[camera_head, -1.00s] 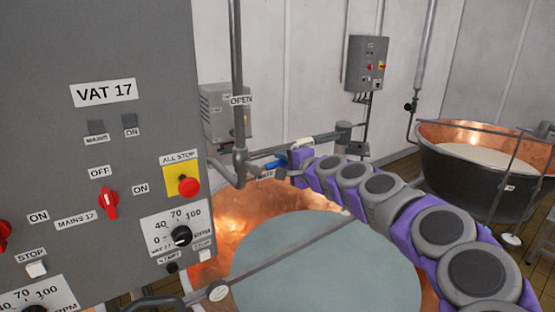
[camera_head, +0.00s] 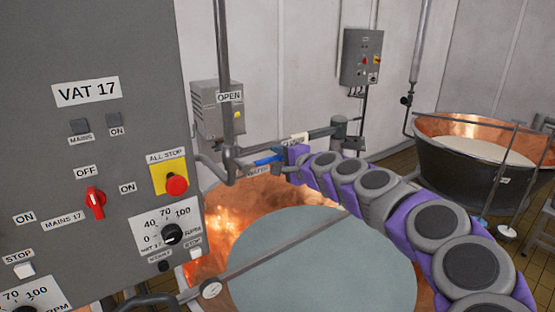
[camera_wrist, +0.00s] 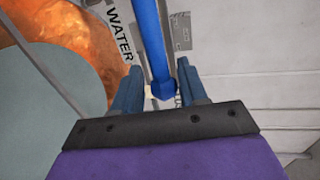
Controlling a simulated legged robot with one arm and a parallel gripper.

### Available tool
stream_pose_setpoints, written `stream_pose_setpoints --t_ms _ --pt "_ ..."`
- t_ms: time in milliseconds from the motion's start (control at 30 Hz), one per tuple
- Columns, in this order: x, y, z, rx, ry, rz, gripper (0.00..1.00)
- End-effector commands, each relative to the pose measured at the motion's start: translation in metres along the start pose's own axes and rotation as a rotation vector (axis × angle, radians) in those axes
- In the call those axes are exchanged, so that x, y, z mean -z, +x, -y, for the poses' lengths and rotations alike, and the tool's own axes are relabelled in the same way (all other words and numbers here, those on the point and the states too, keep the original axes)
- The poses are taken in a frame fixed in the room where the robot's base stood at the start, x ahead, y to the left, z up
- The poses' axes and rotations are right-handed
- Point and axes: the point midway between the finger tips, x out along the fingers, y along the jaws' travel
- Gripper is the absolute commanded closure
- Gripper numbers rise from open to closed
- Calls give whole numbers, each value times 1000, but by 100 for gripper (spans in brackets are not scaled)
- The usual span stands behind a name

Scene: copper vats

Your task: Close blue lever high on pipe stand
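The blue lever (camera_head: 268,159) sits on the pipe stand (camera_head: 228,130), above the near copper vat. In the wrist view the lever (camera_wrist: 151,40) runs down from the top edge and its end lies between my two fingers. My gripper (camera_wrist: 160,68) is open, with a gap on each side of the lever. In the camera_head view my gripper (camera_head: 286,155) is small, at the lever's right end, and its fingers are hard to make out. A WATER label (camera_wrist: 119,35) is beside the lever, and an OPEN label (camera_head: 229,97) is on the upright pipe.
The VAT 17 control panel (camera_head: 90,150) stands close at the left. The near copper vat (camera_head: 225,215) holds pale liquid below my arm. A second vat (camera_head: 460,170) stands at the right. A grey wall box (camera_head: 361,57) hangs at the back.

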Motion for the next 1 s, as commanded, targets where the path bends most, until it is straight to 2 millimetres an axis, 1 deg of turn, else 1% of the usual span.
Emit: stream_pose_setpoints --t_ms 100,200,367,567,700,1000 --pt "-6 3 -1 -4 -4 4 61" --pt "-8 3 -1 -5 -4 6 61" --pt "-8 -3 -1 -5 -4 7 61" --pt "-6 -29 -2 -4 -4 6 61" --pt "-1 -55 0 1 -2 2 61" --pt "0 -105 0 1 -3 -2 61"
